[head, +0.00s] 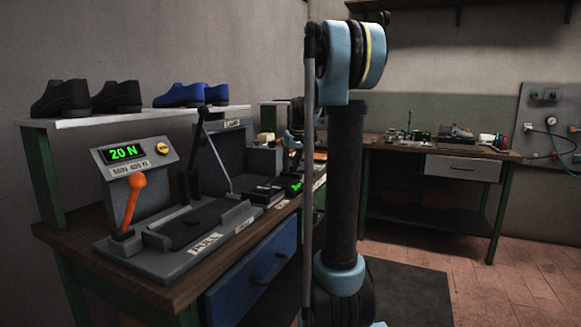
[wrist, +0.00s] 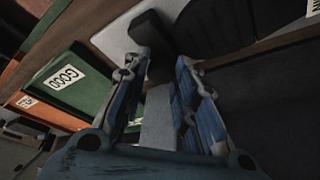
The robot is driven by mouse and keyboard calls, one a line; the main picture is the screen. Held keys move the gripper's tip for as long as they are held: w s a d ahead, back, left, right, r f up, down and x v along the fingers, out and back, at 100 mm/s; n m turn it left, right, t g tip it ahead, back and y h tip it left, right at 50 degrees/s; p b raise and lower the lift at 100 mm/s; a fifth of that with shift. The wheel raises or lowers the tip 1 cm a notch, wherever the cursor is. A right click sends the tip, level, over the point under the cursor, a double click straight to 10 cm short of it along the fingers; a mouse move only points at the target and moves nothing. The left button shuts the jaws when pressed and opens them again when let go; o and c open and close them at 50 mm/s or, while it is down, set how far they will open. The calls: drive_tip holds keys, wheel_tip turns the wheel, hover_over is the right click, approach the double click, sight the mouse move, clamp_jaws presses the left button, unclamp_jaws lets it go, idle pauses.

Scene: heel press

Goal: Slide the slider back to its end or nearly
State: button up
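My gripper (wrist: 158,72) shows in the wrist view with its two blue-grey fingers apart. A dark upright block (wrist: 152,38), perhaps the slider's handle, stands at and between the fingertips over a pale plate (wrist: 118,40); I cannot tell whether a finger touches it. In the head view my own arm hides most of the gripper and the bench part beside it, so I cannot make out the slider for sure there. The near machine (head: 180,235) carries a PULL label, an orange lever (head: 133,200) and a green display (head: 123,152) reading 20 N.
Dark and blue shoes (head: 183,95) stand on a shelf (head: 140,118) above the wooden bench (head: 70,243). The wrist view shows a green box (wrist: 75,85) marked GOOD beside an orange one (wrist: 20,75). A second bench (head: 440,155) stands behind at right; the floor there is clear.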

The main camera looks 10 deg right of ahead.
clamp_jaws()
drive_tip(key=shift+w+d, duration=0.55)
drive_tip(key=shift+w, duration=0.25)
drive_tip(key=shift+w+d, duration=0.6)
drive_tip(key=shift+w, duration=0.25)
drive_tip(key=shift+w+d, duration=0.55)
drive_tip(key=shift+w, duration=0.25)
drive_tip(key=o, duration=0.8)
unclamp_jaws()
drive_tip(key=shift+w, duration=0.15)
drive_tip(key=shift+s+r, duration=0.25)
drive_tip(key=v, duration=1.1)
drive_tip(key=shift+d+r, duration=0.1)
drive_tip(key=shift+r, duration=0.05)
